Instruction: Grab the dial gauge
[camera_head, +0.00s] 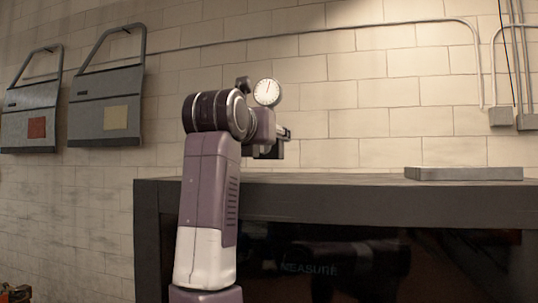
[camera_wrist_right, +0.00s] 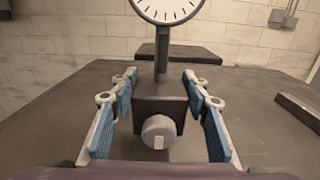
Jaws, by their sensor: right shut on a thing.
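The dial gauge (camera_head: 267,92) shows its round white face above the bench, just behind my wrist. In the right wrist view the dial gauge (camera_wrist_right: 161,60) has its face cut off by the top edge, with a dark stem, a dark block and a round grey knob below. My right gripper (camera_wrist_right: 158,92) has its blue-padded fingers on both sides of the block, shut on it. In the head view my right arm rises in front of the bench and hides most of the gauge and the gripper. I cannot tell if the block touches the bench. My left gripper is not in view.
The dark bench (camera_head: 345,190) carries a flat grey plate (camera_head: 463,173) at its right. The bench top between the gauge and the plate is clear. Two door panels, one with a yellow patch (camera_head: 105,105) and one with a red patch (camera_head: 31,115), hang on the left wall.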

